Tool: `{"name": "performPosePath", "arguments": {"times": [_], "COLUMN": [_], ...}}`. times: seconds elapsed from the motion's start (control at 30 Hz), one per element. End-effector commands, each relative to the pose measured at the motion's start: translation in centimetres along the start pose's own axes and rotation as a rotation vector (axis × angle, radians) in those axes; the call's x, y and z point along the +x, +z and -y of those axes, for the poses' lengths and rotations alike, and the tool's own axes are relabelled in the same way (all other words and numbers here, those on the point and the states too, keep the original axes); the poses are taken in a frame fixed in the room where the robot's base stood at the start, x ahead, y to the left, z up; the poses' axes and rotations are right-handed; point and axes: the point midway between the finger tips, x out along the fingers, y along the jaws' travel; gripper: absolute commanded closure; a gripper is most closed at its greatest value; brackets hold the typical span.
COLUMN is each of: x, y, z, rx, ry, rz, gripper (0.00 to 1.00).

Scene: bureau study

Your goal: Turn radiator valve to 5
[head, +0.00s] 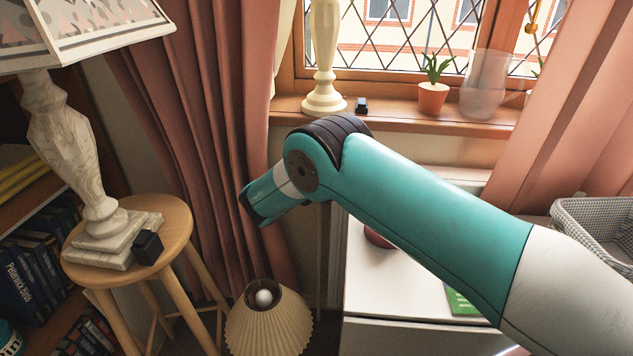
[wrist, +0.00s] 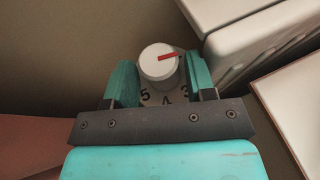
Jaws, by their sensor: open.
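The radiator valve shows in the wrist view as a round white knob (wrist: 158,62) with a red pointer mark. The pointer aims right and slightly up, past the 3. The white dial ring (wrist: 166,100) below the knob shows the numbers 5, 4 and 3 from left to right. My gripper (wrist: 160,78) is open, with one teal finger on each side of the knob. I cannot tell whether the fingers touch it. In the head view my gripper (head: 256,207) points down left by the curtain, and the valve is not visible there.
The white ribbed radiator (wrist: 245,40) stands close to the right finger. In the head view a pink curtain (head: 195,110) hangs by my gripper. A wooden stool (head: 178,222) with a marble lamp, a pleated lampshade (head: 268,325) and a white cabinet (head: 385,295) stand nearby.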

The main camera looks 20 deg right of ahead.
Motion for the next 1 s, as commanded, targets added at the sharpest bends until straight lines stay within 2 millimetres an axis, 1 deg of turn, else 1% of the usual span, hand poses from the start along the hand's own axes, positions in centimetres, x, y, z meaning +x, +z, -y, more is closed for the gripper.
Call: {"name": "performPosePath", "arguments": {"times": [0.1, 0.17, 0.2, 0.23, 0.27, 0.4, 0.5, 0.7, 0.97, 1.0], "x": [-0.02, -0.03, -0.04, -0.04, -0.05, 0.05, 0.27, 0.08, -0.06, -0.06], "y": [0.0, 0.0, 0.0, 0.0, 0.0, -0.18, -0.46, -0.17, 0.05, 0.05], "z": [-0.01, -0.01, -0.02, -0.02, -0.02, -0.11, -0.29, -0.33, -0.28, -0.29], "rx": [0.0, 0.0, 0.0, 0.0, 0.0, 0.004, 0.022, 0.054, 0.055, 0.055], "ry": [0.0, 0.0, 0.0, 0.0, 0.0, -0.009, -0.05, -0.122, -0.128, -0.128], "rz": [0.0, 0.0, 0.0, 0.0, 0.0, 0.002, 0.007, 0.003, 0.001, 0.001], "gripper": [0.5, 0.64, 0.73, 0.8, 0.84, 0.84, 0.84, 0.84, 0.84, 0.58]}}
